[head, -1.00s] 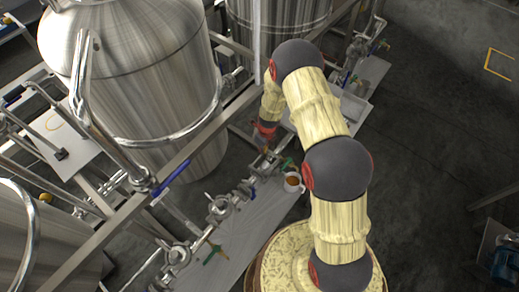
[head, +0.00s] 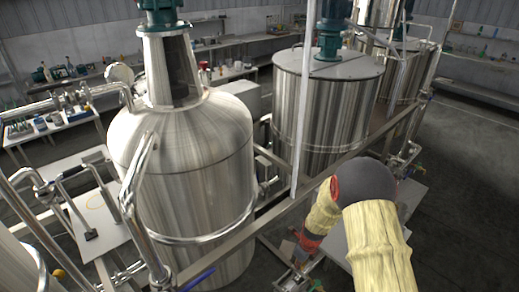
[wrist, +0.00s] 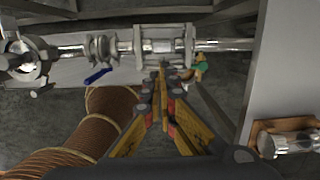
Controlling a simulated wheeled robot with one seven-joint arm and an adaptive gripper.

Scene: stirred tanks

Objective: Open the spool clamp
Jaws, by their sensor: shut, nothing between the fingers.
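In the wrist view a horizontal metal pipe line (wrist: 215,45) crosses the top. Its short middle spool (wrist: 163,46) sits between two upright flanges or clamp bands, and I cannot tell the clamp's latch apart from them. My gripper (wrist: 162,72) is shut and empty, its yellow and black fingers pointing up at the spool, with the tips just below or at it. Whether they touch it is unclear. In the head view my arm shows, with its red wrist part low in the picture; the fingers and clamp are not clear there.
A blue valve handle (wrist: 97,76) lies left of the spool, and a green and orange item (wrist: 200,67) lies right. Large steel tanks (head: 185,165) and a frame rail stand close in the head view.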

